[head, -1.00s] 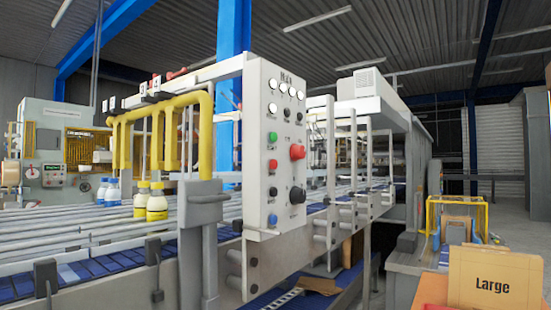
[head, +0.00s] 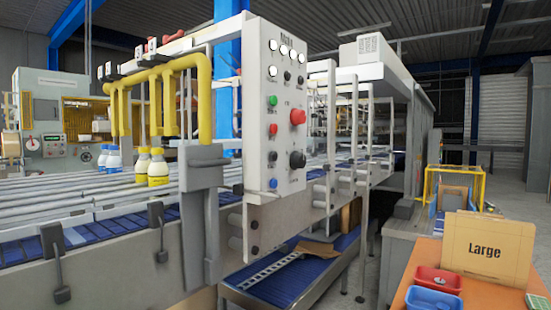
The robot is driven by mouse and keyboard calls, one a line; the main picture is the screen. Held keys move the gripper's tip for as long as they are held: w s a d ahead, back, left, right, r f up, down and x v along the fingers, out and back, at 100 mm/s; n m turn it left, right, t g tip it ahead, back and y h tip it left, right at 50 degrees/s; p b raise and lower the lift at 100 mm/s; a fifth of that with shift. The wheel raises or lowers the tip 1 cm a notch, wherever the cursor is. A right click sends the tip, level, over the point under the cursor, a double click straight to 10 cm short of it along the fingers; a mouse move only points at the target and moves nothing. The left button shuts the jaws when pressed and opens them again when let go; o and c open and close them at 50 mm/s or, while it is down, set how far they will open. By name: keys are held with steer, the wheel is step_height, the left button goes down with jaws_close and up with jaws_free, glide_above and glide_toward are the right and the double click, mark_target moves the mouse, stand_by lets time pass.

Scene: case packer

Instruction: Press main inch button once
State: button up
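The main control panel (head: 262,120) is a pale upright box at the front of the case packer, headed "MAIN" at its top. It carries several white lamps or buttons along the top, a green button (head: 272,101), a red button (head: 273,130), a black button (head: 272,156) and a blue button (head: 273,183). A large red mushroom button (head: 297,117) and a black rotary knob (head: 297,159) sit on its right side. The small labels are too blurred to read, so I cannot tell which is the inch button. My gripper is not in view.
Conveyor rails with blue slats (head: 105,235) run left of the panel, with bottles (head: 157,167) and a yellow pipe frame (head: 205,95). A lower blue conveyor (head: 310,272) passes beneath. At right, an orange table (head: 400,300) holds a red tray (head: 440,279) and a "Large" carton (head: 487,250).

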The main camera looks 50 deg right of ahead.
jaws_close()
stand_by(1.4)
